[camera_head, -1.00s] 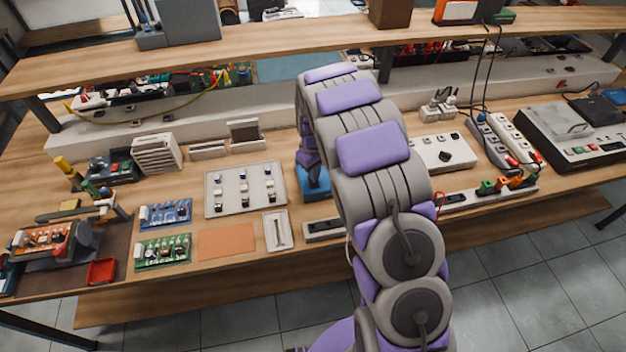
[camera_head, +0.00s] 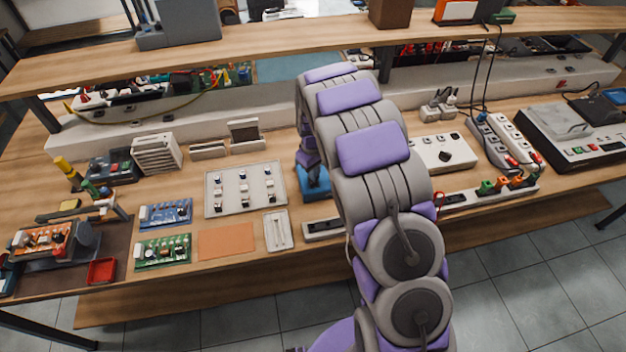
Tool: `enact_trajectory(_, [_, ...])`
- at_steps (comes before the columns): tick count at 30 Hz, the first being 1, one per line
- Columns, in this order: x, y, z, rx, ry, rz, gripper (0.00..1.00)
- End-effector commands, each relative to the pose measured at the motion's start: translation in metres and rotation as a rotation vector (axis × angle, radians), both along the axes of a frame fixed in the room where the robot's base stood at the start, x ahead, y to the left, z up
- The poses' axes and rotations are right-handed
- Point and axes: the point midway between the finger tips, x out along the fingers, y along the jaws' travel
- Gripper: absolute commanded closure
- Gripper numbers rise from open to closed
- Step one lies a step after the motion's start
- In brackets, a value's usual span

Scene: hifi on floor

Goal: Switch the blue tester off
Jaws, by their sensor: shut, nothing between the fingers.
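The blue tester (camera_head: 313,189) sits on the bench behind my arm. Only its left part shows; my arm hides the rest, and I cannot make out its switch. My gripper (camera_head: 312,172) points down over the tester and looks shut, with nothing held. Whether the fingertips touch the tester cannot be told from here.
A grey panel with several switches (camera_head: 215,207) lies left of the tester. A white box with a black knob (camera_head: 420,157) stands to the right. A shelf (camera_head: 270,50) runs above.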

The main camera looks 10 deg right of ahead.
Motion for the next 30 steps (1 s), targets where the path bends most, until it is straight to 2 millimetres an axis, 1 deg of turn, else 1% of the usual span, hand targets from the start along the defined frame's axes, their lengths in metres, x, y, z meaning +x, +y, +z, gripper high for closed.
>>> enact_trajectory(30, [0.0, 0.0, -0.012, 0.0, 0.001, 0.0, 1.0])
